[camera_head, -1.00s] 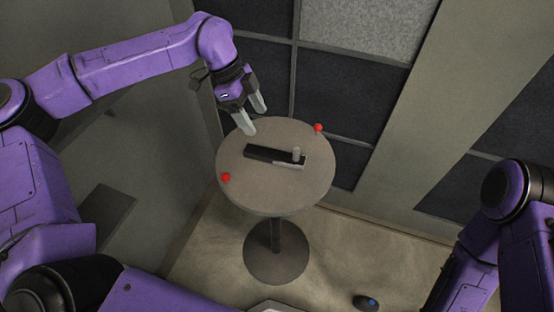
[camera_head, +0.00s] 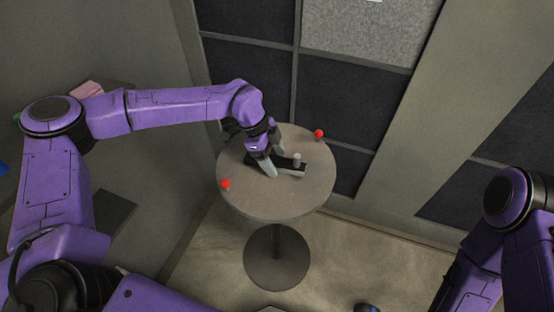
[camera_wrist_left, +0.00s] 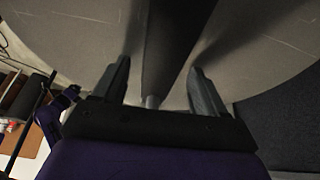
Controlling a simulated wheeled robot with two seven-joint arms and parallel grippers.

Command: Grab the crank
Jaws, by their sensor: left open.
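The crank (camera_head: 301,167) lies on the round grey table: a dark flat bar with a pale upright knob near its right end. My left gripper (camera_head: 275,161) is open over the bar's left part, with fingers on either side of it. In the left wrist view, the dark bar (camera_wrist_left: 172,40) runs between the two open fingers (camera_wrist_left: 160,68). I cannot tell whether they touch it. The bar's left end is hidden by my gripper in the head view. My right gripper is out of view; only part of that arm shows.
The round table (camera_head: 285,205) stands on one post with a round foot. A red ball (camera_head: 225,184) sits at its left edge and another (camera_head: 319,133) at its back right. Dark panels stand behind. The table's front part is clear.

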